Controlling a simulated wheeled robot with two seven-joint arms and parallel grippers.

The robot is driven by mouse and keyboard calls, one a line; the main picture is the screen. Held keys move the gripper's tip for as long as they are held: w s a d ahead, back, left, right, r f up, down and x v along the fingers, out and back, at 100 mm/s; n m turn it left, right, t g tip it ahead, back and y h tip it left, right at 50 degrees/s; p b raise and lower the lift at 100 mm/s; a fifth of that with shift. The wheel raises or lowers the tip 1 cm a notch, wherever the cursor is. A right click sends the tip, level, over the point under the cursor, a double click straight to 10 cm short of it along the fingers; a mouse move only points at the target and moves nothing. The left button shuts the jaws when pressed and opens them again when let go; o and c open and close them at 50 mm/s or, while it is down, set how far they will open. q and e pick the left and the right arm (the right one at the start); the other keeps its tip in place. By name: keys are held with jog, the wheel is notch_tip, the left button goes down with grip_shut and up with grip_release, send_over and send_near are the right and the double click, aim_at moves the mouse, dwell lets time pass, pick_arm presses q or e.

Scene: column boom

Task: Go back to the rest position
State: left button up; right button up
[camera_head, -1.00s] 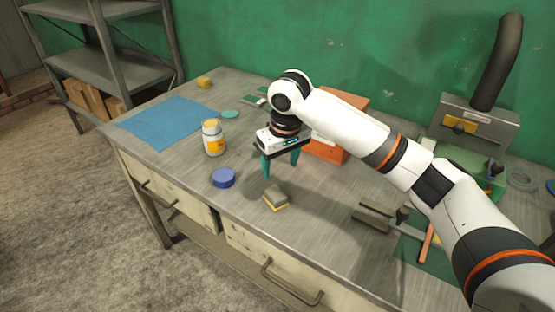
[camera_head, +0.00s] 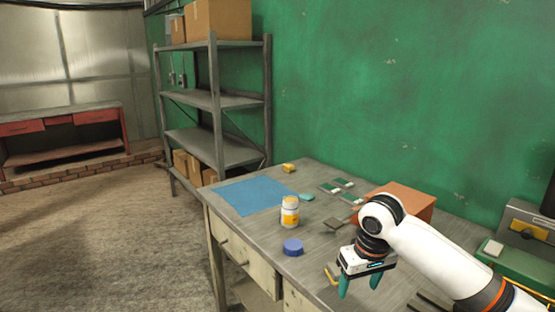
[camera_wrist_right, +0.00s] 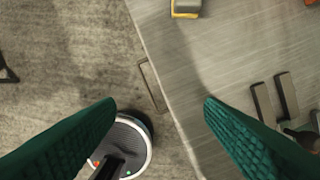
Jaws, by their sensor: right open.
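My right gripper (camera_head: 360,284) is open and empty near the table's front edge, with its arm coming in from the right. It partly hides a grey and yellow block (camera_head: 331,273). In the right wrist view the two green fingers of the right gripper (camera_wrist_right: 159,105) are wide apart. Between them are the table edge and the floor. The block (camera_wrist_right: 186,9) shows at the top there. My left gripper is in neither view.
The workbench (camera_head: 300,265) holds a blue cloth (camera_head: 254,195), a white and yellow jar (camera_head: 290,212), a blue lid (camera_head: 293,247) and an orange box (camera_head: 408,198). A green machine (camera_head: 520,262) stands at right. Grey shelves (camera_head: 215,100) stand behind; open floor (camera_head: 110,235) lies left.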

jog(key=s+a+f+n+t+y, duration=0.1)
jog(key=s+a+f+y, duration=0.1)
jog(key=s+a+f, duration=0.4)
jog(key=s+a+f+n+y, duration=0.1)
jog(key=s+a+f, duration=0.1)
jog(key=s+f, duration=0.75)
jog(key=s+d+f+m+h, duration=0.2)
jog(key=s+d, duration=0.4)
jog(key=s, duration=0.2)
jog(key=s+d+f+m+h, duration=0.1)
jog(key=s+d+f, duration=0.2)
jog(key=s+d, duration=0.35)
jog(key=s+a+f, duration=0.1)
jog(key=s+f, duration=0.2)
jog(key=f, duration=2.3)
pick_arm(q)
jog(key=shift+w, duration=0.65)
pick_arm(e)
jog(key=s+d+f+g, duration=0.1)
jog(key=s+d+f, duration=0.1)
jog(key=s+f, duration=1.3)
jog(key=shift+s+d+g, duration=0.25)
jog(key=shift+s+g, duration=0.15)
jog(key=shift+s, duration=0.05)
